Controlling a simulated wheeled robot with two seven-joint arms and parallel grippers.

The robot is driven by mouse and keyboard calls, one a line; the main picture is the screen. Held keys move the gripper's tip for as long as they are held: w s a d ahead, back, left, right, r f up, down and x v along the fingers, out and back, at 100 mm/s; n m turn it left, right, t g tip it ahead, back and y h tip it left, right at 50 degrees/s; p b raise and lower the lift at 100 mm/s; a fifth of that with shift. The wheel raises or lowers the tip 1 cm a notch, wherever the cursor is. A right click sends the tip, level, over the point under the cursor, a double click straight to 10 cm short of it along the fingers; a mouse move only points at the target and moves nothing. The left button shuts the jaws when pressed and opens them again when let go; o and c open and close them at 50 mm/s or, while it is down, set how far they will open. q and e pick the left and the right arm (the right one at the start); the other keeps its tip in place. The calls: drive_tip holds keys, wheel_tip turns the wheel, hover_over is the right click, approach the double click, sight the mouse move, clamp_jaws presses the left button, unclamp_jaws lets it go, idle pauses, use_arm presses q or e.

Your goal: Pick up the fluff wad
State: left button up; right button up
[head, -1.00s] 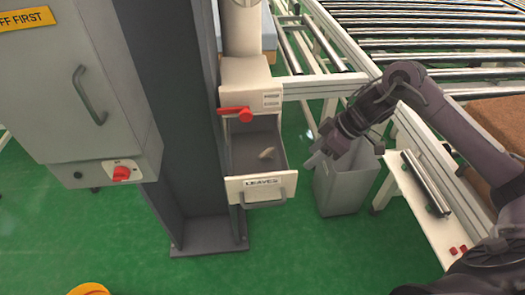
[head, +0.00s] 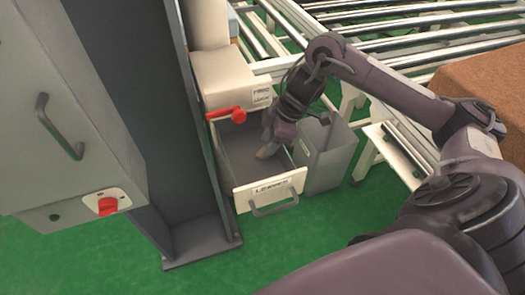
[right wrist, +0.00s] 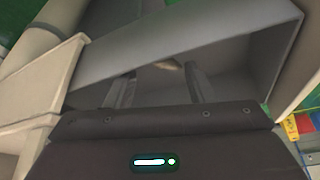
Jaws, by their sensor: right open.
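The fluff wad (right wrist: 168,65) is a small pale tan tuft inside the open drawer. In the right wrist view it shows beyond my fingers, partly cut off at its upper side by the drawer's wall. My right gripper (right wrist: 160,88) is open, with its two fingers apart and no wad seen clamped between them. In the head view the right gripper (head: 269,143) points down into the drawer (head: 236,160) near its right side, and it hides most of the wad there. My left gripper is not in view.
The drawer front carries a label and a grey handle (head: 275,204). A red lever (head: 226,113) sits above the drawer. A grey bin (head: 328,158) stands just right of it. A grey column (head: 135,110) rises at the left, and roller rails (head: 400,30) lie behind.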

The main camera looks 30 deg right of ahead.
drive_tip(key=shift+x, duration=1.6)
drive_tip(key=shift+c, duration=0.3)
drive_tip(key=c, duration=0.7)
drive_tip(key=shift+o, duration=0.2)
drive_tip(key=shift+r, duration=0.1)
drive_tip(key=shift+w+r, duration=0.1)
drive_tip(key=shift+r, duration=0.3)
wheel_tip(320, 180, up, 9)
drive_tip(key=p, duration=0.2)
drive_tip(key=shift+d+p, duration=0.1)
drive_tip(key=shift+p, duration=0.2)
wheel_tip(320, 180, up, 10)
drive_tip(key=p, duration=0.5)
hover_over(264, 148)
